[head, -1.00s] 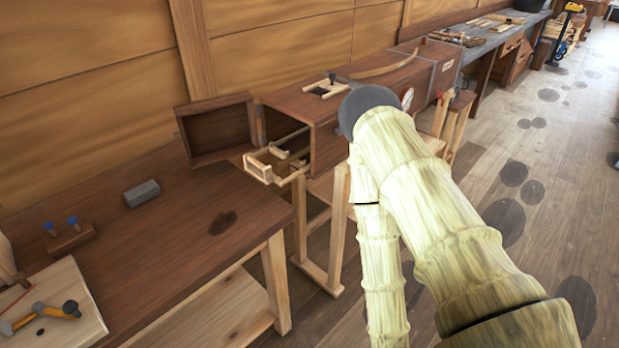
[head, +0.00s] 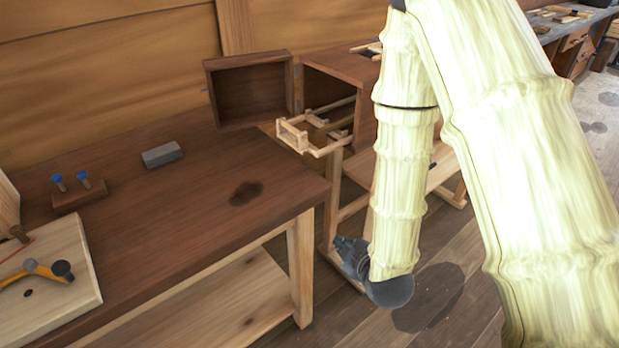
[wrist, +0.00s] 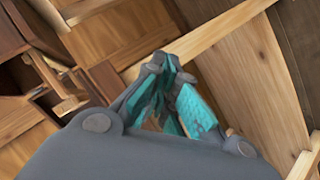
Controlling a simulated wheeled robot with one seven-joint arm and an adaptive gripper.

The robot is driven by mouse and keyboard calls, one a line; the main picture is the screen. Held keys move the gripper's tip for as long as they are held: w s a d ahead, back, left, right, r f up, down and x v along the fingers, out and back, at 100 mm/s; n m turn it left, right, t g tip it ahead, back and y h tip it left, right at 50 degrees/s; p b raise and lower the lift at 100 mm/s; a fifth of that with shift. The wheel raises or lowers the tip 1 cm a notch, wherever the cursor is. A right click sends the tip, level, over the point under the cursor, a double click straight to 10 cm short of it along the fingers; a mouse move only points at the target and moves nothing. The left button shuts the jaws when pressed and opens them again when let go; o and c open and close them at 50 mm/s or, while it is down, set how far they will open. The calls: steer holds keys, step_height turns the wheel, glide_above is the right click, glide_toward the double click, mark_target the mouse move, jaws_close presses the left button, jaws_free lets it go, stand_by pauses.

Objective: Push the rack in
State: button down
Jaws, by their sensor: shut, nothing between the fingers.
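The rack (head: 292,137), a pale wooden frame, sticks out of the open end of a dark wooden box (head: 345,75). The box's door (head: 250,90) stands swung open to the left. Part of the rack inside the box is hidden. My gripper (head: 343,247) hangs low, below and to the right of the rack and apart from it, partly hidden by my arm. In the wrist view its teal-padded fingers (wrist: 168,75) are shut and empty. Pale wooden pieces show at the left of the wrist view, but I cannot tell whether they are the rack.
A brown workbench (head: 200,215) fills the left, with a grey block (head: 162,154), a blue-topped peg holder (head: 80,194) and a pale board (head: 45,300) on it. Pale trestle legs (head: 332,205) stand under the box. Wooden floor is open at lower right.

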mark_target(337, 146)
steer(key=w+a+r+n+t+y+b, duration=0.25)
steer(key=a+r+n, duration=0.2)
steer(key=r, duration=0.25)
steer(key=w+a+r+n+t+y+b, duration=0.25)
steer(key=r+n+b, duration=0.2)
steer(key=r, duration=0.25)
steer(key=shift+t+h, duration=0.3)
steer(key=shift+h, duration=0.2)
steer(key=x, duration=0.4)
steer(key=p+x, duration=0.1)
steer(key=x, duration=0.4)
steer(key=shift+w+a+p, duration=0.15)
steer(key=shift+a+p, duration=0.15)
steer(key=shift+a, duration=0.05)
steer(key=shift+w+d, duration=0.4)
steer(key=shift+d, duration=0.2)
steer(key=shift+w+d, duration=0.45)
steer(key=shift+d, duration=0.15)
steer(key=shift+w+d, duration=0.3)
steer(key=shift+d, duration=0.1)
